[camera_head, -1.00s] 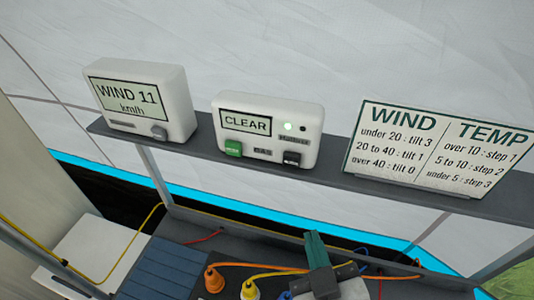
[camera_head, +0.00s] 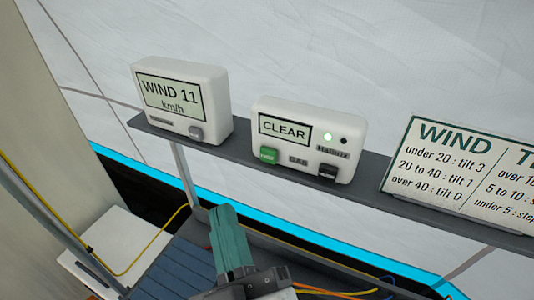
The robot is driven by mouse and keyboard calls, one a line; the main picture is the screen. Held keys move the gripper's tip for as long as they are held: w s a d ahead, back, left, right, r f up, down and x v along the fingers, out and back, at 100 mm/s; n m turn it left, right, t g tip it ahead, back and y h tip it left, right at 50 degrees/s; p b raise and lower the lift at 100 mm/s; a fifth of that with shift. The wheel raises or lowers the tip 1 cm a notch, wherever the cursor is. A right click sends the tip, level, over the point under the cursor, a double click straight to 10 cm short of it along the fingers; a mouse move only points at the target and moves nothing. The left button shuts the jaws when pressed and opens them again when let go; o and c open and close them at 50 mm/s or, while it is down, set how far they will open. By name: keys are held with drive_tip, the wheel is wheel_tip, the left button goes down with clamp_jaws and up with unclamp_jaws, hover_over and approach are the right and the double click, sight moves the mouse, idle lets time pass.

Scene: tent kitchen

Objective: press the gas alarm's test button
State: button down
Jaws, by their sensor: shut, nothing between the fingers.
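The gas alarm (camera_head: 308,137) is a white box on the grey shelf, with a display reading CLEAR and a lit green light. It has a green button (camera_head: 268,155) at its lower left and a black button (camera_head: 328,171) at its lower right. The lettering on both buttons is too small to read surely. My gripper (camera_head: 228,212), with teal fingers, is shut and empty. It shows below the shelf, lower and left of the green button, apart from the alarm.
A white wind meter (camera_head: 182,101) reading WIND 11 km/h stands left of the alarm on the shelf (camera_head: 240,139). A WIND and TEMP sign (camera_head: 455,175) stands to its right. Yellow and orange cables run below. A slanting post is at lower left.

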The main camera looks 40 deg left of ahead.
sight(268, 155)
drive_tip(key=w+a+p, duration=0.2)
drive_tip(key=w, duration=0.6)
drive_tip(key=shift+w, duration=0.2)
idle(1.9)
drive_tip(key=shift+w+a, duration=0.1)
drive_tip(key=shift+w, duration=0.2)
drive_tip(key=shift+w+a+b, duration=0.1)
drive_tip(key=shift+w+b, duration=0.35)
idle(0.8)
drive_tip(key=shift+s, duration=0.1)
drive_tip(key=shift+s+d+p, duration=0.25)
drive_tip(key=shift+s+p, duration=0.05)
drive_tip(key=shift+s, duration=0.45)
